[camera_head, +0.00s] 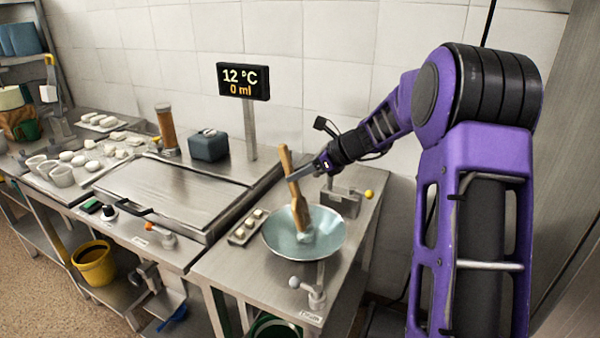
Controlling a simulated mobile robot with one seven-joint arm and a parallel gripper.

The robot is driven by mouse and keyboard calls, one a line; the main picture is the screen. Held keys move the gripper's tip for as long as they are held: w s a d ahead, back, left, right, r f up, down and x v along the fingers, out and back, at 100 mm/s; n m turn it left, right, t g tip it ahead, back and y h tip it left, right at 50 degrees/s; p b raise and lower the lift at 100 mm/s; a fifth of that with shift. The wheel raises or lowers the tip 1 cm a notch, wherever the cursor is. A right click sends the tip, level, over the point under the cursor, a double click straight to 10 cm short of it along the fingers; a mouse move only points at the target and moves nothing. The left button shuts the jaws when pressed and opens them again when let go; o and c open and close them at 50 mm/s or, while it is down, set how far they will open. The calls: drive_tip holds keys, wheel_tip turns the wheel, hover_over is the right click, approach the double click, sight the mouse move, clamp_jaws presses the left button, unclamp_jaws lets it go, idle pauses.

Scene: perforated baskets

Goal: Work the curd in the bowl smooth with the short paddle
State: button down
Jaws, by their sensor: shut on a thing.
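The bowl (330,244) is wide, shallow and pale blue-grey, and it stands on the right-hand steel table. The short paddle (299,206) is wooden and stands nearly upright, its handle top leaning a little left. Its lower end is down inside the bowl, against a small pale mass (305,236) that looks like curd. I cannot tell how smooth the mass is. My gripper (294,176) comes in from the right and is shut on the paddle's handle, above the bowl. The fingertips are partly hidden by the handle.
A display (243,81) on a post reads 12 °C and 0 ml. A small tray (248,227) with pale pieces lies left of the bowl. A tap-like fitting (316,292) stands at the front.

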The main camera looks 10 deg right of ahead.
drive_tip(key=shift+s+a, duration=0.2)
drive_tip(key=shift+w+d, duration=0.1)
drive_tip(key=shift+w+d+f, duration=0.15)
drive_tip(key=shift+w+d, duration=0.4)
drive_tip(key=shift+w, duration=0.05)
drive_tip(key=shift+s+a, duration=0.45)
drive_tip(key=shift+s, duration=0.2)
drive_tip(key=shift+r, duration=0.2)
